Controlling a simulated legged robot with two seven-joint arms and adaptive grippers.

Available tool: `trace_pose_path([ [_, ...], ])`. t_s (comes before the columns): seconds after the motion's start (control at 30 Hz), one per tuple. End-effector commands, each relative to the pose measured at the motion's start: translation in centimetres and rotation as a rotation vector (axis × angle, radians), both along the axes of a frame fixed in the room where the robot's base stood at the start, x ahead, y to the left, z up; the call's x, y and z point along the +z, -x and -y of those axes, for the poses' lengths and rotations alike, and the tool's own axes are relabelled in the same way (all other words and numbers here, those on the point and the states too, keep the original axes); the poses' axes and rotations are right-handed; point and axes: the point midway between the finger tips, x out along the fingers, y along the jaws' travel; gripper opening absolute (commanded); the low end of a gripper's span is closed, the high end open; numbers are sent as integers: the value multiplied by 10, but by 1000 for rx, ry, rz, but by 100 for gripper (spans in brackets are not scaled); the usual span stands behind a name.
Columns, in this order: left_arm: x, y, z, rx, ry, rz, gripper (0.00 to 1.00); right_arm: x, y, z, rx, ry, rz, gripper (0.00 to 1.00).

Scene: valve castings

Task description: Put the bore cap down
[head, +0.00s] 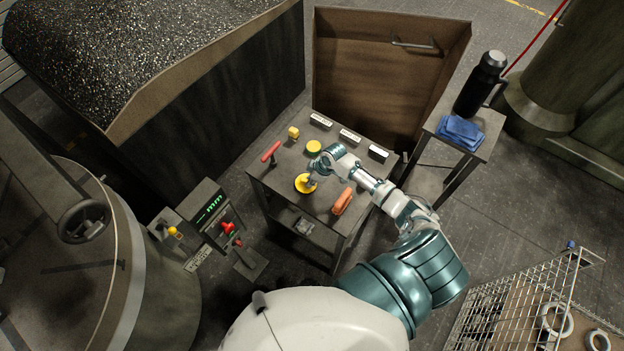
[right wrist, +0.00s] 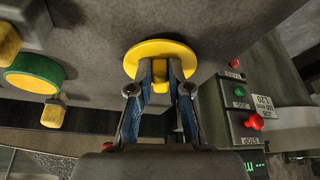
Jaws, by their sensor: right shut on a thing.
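The bore cap is a yellow disc with a small grip tab (head: 304,185). It is at the front left part of the small dark work table (head: 318,192). My right gripper (head: 312,179) is shut on the cap. In the right wrist view the two fingers (right wrist: 158,82) pinch the tab, and the yellow disc (right wrist: 140,57) spreads out beyond them. The disc is at or close over the tabletop; I cannot tell whether it touches. My left gripper is not in view.
On the table are a green-and-yellow round part (head: 313,147), a yellow block (head: 293,132), a red-handled tool (head: 270,151), an orange brush-like item (head: 342,201) and white labels along the back. A control box (head: 212,213) stands left. A side stand holds a flask (head: 480,88) and blue cloth (head: 460,131).

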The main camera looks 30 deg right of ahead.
Motion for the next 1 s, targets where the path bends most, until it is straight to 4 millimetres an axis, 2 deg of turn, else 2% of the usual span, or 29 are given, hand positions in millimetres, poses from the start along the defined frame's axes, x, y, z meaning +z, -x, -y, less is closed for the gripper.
trace_pose_path([
  [0.07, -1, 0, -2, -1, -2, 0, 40, -2, 0, 0, 0, -1, 0, 0],
  [0.1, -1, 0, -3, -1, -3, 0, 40, -2, 0, 1, 0, -1, 0, 25],
  [0.2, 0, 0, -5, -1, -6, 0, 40, -2, 0, 2, 0, -3, 0, 47],
  [0.57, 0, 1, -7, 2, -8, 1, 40, 3, 1, 4, -1, -2, 1, 47],
  [0.67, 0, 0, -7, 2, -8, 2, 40, 15, 4, 8, 1, 0, 2, 47],
  [1.0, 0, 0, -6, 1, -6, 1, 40, 84, 23, 25, 1, 2, 0, 47],
])
